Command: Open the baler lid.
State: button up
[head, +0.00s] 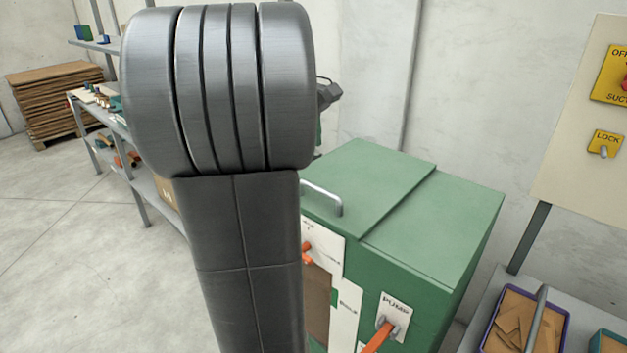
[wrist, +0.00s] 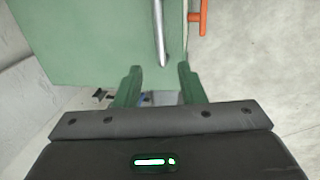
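The green baler (head: 405,285) stands right of my arm in the head view. Its flat green lid (head: 375,190) lies closed on top, with a grey bar handle (head: 322,196) at its near left edge. In the wrist view the lid (wrist: 85,40) fills the upper left, and the handle (wrist: 158,32) comes down from the top edge. My gripper (wrist: 160,70) is open, its two green fingers apart. The handle's lower end appears in line with the gap between the fingertips; I cannot tell the depth between them. My arm hides part of the baler in the head view.
Orange levers (head: 378,338) stick out from the baler's front; one also shows in the wrist view (wrist: 197,18). A yellow-labelled panel (head: 580,130) and a bin of brown pieces (head: 522,325) are at the right. Shelving and stacked boards (head: 55,105) stand back left. The left floor is clear.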

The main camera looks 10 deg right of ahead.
aim_at(315, 186)
jog(key=f, duration=0.3)
jog(key=w+d+f, duration=0.1)
jog(key=f, duration=0.6)
jog(key=shift+w+d+f+b, duration=0.2)
jog(key=shift+d+f+b, duration=0.15)
jog(key=shift+f, duration=0.05)
grip_shut()
